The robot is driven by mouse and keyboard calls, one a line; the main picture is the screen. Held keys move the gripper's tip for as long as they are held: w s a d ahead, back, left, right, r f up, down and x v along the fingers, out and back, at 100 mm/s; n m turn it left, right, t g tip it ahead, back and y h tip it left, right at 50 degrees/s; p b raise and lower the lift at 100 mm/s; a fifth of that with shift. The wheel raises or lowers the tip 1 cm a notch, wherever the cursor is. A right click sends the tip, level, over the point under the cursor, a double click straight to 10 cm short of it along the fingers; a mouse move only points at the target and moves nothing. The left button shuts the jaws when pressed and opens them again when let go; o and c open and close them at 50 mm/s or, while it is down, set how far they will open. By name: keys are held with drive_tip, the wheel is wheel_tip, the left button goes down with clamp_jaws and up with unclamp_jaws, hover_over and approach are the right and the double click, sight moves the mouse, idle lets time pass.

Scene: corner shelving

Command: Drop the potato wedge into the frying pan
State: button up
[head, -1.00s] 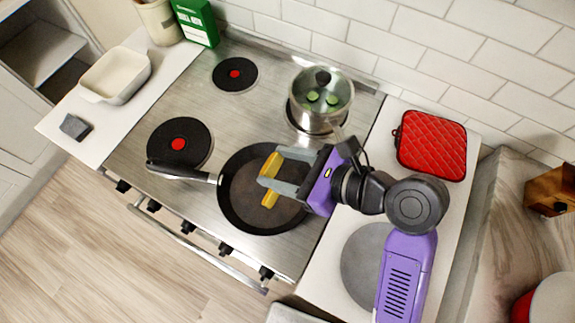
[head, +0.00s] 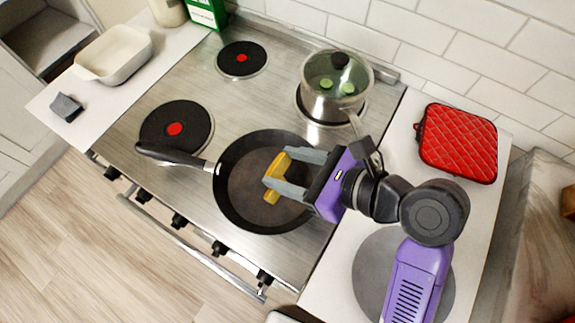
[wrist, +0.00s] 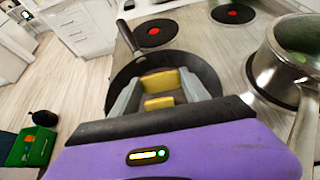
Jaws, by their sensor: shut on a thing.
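The yellow potato wedge (head: 278,175) is between the two grey fingers of my gripper (head: 279,168). In the wrist view, yellow shows in two patches between the fingers, the wider potato wedge patch (wrist: 164,79) lying farther out. I cannot tell whether both patches are one piece. My gripper is shut on the wedge, over the inside of the black frying pan (head: 236,208). The pan rests on the stove front, its handle pointing left. The wedge's height above the pan floor is hard to tell. In the wrist view, the frying pan (wrist: 205,75) surrounds the fingertips.
A lidded steel pot (head: 336,104) stands behind the pan, its handle reaching towards my gripper. A red quilted pad (head: 457,142) lies on the right counter. Two bare burners (head: 176,131) are at left. A white dish (head: 114,54) sits on the left counter.

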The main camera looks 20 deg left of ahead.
drive_tip(key=o, duration=1.4)
drive_tip(key=shift+d+r, duration=0.1)
drive_tip(key=v, duration=0.7)
drive_tip(key=shift+d+r, duration=0.1)
drive_tip(key=shift+d, duration=0.2)
